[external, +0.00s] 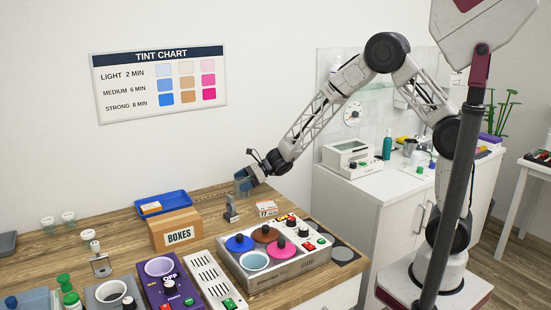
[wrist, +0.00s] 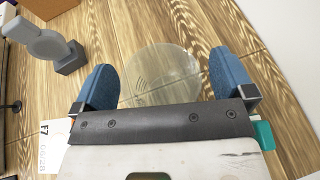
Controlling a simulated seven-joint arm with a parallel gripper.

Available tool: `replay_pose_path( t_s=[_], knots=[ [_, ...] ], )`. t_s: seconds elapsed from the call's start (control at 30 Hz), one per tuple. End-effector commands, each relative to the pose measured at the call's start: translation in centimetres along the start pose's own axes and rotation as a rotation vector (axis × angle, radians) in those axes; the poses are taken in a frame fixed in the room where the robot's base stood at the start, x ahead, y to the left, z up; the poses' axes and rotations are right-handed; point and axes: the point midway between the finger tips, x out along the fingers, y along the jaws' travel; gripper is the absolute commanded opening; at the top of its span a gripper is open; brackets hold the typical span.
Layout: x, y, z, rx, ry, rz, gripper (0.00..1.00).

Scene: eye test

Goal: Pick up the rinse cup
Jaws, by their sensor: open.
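A clear, round, see-through thing (wrist: 163,72) stands or lies on the wooden table between my fingertips in the wrist view. It looks like the rinse cup seen from above, but its height cannot be told. My gripper (wrist: 165,84) is open, with one blue finger on each side of it and a gap on both sides. In the external view my gripper (external: 244,184) is low over the back right of the table. The clear thing cannot be made out there.
A grey device on a stand (external: 231,208) is close to my gripper; it also shows in the wrist view (wrist: 45,42). A cardboard box (external: 176,230), a blue tray (external: 163,204), a small white box (external: 266,208) and a warmer with several pots (external: 275,268) stand around.

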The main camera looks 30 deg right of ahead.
Motion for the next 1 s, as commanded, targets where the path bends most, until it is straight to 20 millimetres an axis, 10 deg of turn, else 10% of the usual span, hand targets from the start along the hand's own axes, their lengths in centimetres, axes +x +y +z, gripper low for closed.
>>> replay_pose_path(
  t_s=[0.17,0.5,1.0],
  knots=[
    [-0.01,0.00,0.00,0.000,0.000,0.000,1.00],
    [-0.01,0.00,0.00,0.000,0.000,0.000,0.51],
    [-0.41,0.00,0.98,0.000,-0.001,0.000,0.51]
  ],
)
